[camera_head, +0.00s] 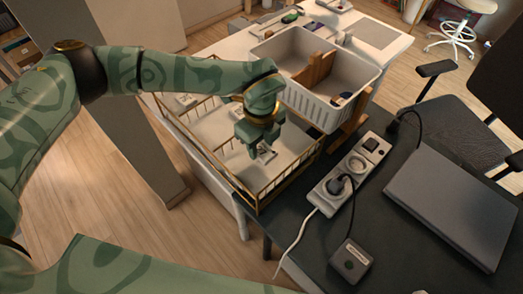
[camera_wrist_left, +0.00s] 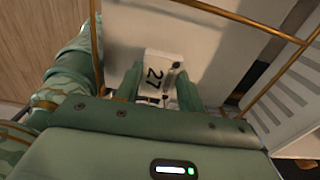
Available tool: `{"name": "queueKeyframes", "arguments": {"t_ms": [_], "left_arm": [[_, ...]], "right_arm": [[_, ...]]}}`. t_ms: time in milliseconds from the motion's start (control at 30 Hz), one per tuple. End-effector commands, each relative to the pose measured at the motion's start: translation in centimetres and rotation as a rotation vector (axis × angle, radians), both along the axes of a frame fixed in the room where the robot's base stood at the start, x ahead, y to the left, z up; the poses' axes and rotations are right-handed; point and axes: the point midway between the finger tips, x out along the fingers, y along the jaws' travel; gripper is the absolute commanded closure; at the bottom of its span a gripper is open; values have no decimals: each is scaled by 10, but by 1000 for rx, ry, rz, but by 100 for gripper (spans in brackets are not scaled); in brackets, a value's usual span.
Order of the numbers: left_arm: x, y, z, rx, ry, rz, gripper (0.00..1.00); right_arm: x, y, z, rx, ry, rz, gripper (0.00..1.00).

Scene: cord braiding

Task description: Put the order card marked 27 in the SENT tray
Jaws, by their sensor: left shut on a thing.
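The order card marked 27 (camera_wrist_left: 158,75) is white with dark print and sits between the fingers of my left gripper (camera_wrist_left: 152,92) in the left wrist view. In the head view my left gripper (camera_head: 258,148) points down, shut on the card (camera_head: 267,154), over a white-floored tray with brass wire rails (camera_head: 258,190). I cannot tell whether the card touches the tray floor. No SENT label is readable. My right gripper is not in view.
Another small card (camera_head: 187,100) lies farther back in the railed area. A white divided bin (camera_head: 318,106) stands close behind my gripper. A power strip (camera_head: 350,170), a small grey box (camera_head: 350,261) and a closed laptop (camera_head: 455,205) are on the dark desk.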

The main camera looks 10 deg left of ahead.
Motion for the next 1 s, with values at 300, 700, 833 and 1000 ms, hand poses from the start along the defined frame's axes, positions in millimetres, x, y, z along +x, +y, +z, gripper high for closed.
{"name": "queueKeyframes", "arguments": {"t_ms": [300,700,833,1000], "left_arm": [[4,0,-37,1,1,-1,86],[4,0,-39,0,0,0,48],[4,0,-39,0,0,-1,40],[4,0,-38,0,0,-1,40]], "right_arm": [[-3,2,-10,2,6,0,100],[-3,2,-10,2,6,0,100],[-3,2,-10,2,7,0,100],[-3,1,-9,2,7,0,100]]}}
